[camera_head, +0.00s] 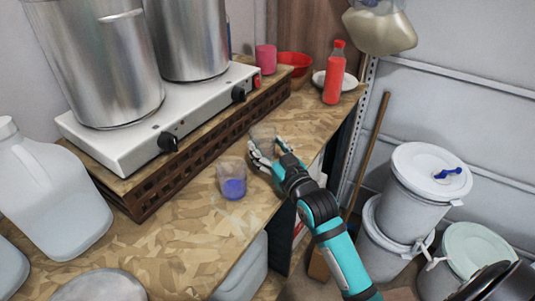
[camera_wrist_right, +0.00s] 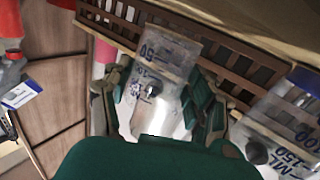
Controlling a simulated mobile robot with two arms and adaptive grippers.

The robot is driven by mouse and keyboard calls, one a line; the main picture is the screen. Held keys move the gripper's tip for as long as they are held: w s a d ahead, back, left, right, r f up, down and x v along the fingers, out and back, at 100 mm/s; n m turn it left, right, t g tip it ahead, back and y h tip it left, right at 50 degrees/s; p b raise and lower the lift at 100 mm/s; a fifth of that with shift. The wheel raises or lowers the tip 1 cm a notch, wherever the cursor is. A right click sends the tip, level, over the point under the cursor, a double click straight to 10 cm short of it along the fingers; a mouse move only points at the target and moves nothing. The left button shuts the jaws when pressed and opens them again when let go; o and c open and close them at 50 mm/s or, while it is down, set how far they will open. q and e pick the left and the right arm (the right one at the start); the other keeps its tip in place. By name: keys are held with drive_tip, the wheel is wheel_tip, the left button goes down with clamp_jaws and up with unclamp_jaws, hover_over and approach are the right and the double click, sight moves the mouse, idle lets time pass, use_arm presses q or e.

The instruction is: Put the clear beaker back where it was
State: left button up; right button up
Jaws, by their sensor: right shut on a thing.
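The clear beaker (camera_head: 263,134) is between the fingers of my right gripper (camera_head: 262,155), over the wooden worktop near its front edge. In the right wrist view the clear beaker (camera_wrist_right: 170,55) shows dark printed marks and sits between the green fingers of the right gripper (camera_wrist_right: 160,105), which are shut on it. I cannot tell whether its base touches the worktop. A second beaker with blue in it (camera_head: 232,183) stands on the worktop, to the left and nearer; it also shows at the right of the wrist view (camera_wrist_right: 285,125). My left gripper is not in view.
A white hotplate (camera_head: 125,150) with two steel pots (camera_head: 105,70) stands on a slatted wooden stand (camera_head: 215,137) behind the beakers. A red-capped bottle (camera_head: 334,75), white plate (camera_head: 320,80), red bowl (camera_head: 294,60) and pink cup (camera_head: 265,58) are farther back. White jugs (camera_head: 60,200) stand left.

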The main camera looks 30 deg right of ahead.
drive_tip(key=shift+f, duration=1.1)
drive_tip(key=o, duration=1.2)
drive_tip(key=shift+r, duration=0.1)
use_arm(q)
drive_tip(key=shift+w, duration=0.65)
